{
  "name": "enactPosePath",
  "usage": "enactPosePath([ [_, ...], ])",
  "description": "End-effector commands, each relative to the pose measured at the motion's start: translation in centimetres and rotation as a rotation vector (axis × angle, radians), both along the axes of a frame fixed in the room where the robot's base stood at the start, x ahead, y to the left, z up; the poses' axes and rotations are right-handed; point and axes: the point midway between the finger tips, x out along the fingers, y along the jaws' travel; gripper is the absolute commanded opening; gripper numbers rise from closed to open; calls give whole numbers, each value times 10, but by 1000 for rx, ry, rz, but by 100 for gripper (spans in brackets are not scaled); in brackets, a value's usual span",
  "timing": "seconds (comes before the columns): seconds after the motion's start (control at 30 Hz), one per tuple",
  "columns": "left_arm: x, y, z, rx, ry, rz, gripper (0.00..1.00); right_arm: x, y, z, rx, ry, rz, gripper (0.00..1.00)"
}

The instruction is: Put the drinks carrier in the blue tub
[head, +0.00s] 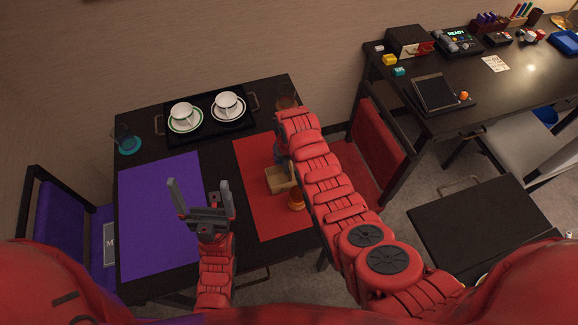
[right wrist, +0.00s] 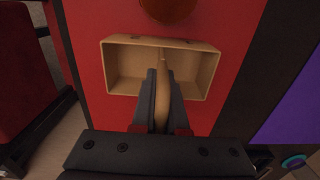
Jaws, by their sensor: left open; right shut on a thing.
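The drinks carrier (head: 279,182) is a small tan wooden box on the red mat, partly covered by my right arm in the head view. In the right wrist view the carrier (right wrist: 122,68) shows open compartments that look empty. My right gripper (right wrist: 163,78) is shut on its upright middle handle; in the head view its fingers are mostly hidden. I cannot tell whether the carrier touches the mat. My left gripper (head: 202,187) is open and empty above the purple mat's right side. A blue container (head: 546,115) shows partly behind the grey chair at the far right, possibly the tub.
An amber round item (head: 296,201) stands close to the carrier. A black tray (head: 208,135) with two cups and saucers is at the table's back. A red chair (head: 376,150) stands right of the table. A blue tray (head: 565,41) lies on the desk.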

Motion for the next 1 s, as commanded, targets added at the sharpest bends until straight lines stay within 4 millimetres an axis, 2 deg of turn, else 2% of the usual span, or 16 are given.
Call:
enactPosePath([
  [0.4, 0, 0, -4, 0, 0, 0, 100, 0, 0, -8, 0, -1, 0, 0],
  [0.43, 0, 0, -3, 0, 0, 0, 100, 0, 0, -6, 0, -1, 0, 16],
  [0.57, 0, 0, -2, 0, 0, 0, 100, 0, 0, -6, 0, -1, 0, 40],
  [0.93, 0, 0, 3, 0, 0, 0, 100, 0, 0, 0, 0, -1, 0, 41],
  [1.0, 0, 0, -2, 0, 0, 0, 100, 1, 0, 0, 1, -4, 0, 41],
])
